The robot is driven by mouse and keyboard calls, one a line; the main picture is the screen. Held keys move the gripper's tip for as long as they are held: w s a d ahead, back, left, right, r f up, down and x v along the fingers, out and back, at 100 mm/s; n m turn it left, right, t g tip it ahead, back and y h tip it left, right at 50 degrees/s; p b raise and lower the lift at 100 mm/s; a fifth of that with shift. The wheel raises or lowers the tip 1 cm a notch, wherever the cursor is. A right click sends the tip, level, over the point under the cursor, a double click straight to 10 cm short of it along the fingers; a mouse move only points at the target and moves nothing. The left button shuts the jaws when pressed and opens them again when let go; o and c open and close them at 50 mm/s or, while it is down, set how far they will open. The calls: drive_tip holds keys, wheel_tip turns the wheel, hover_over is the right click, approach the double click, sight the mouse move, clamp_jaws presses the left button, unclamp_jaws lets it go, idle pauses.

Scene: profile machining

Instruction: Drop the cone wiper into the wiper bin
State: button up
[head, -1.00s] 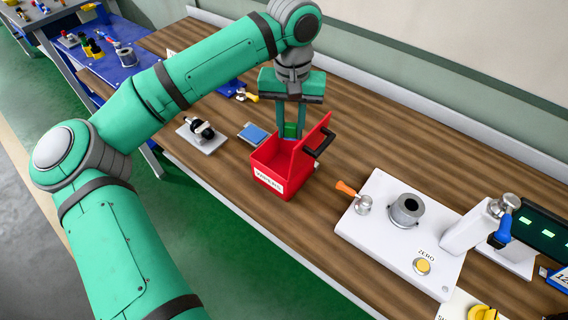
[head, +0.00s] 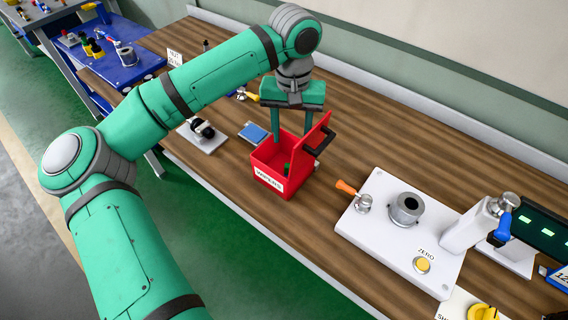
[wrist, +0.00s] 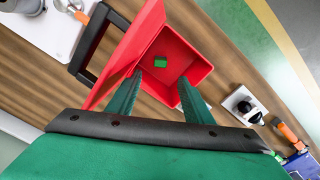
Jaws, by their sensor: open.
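The red wiper bin (head: 268,183) stands on the wooden bench with its lid tilted open and a white label on its front. The green cone wiper (wrist: 160,62) lies inside the bin, seen from above in the wrist view. A bit of green also shows inside the bin in the head view (head: 287,167). My gripper (head: 290,140) is above the bin opening, fingers pointing down. Its two green fingers (wrist: 158,90) are spread wide apart with nothing between them, and the wiper is below and apart from them.
The open lid (head: 312,140) with its black handle (head: 318,138) rises close beside my right finger. A white gauge plate (head: 385,235) stands to the right. A blue pad (head: 253,133) and a small grey plate with a black knob (head: 203,132) are to the left.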

wheel_tip(320, 180, up, 11)
idle(0.5)
drive_tip(key=shift+f, duration=0.15)
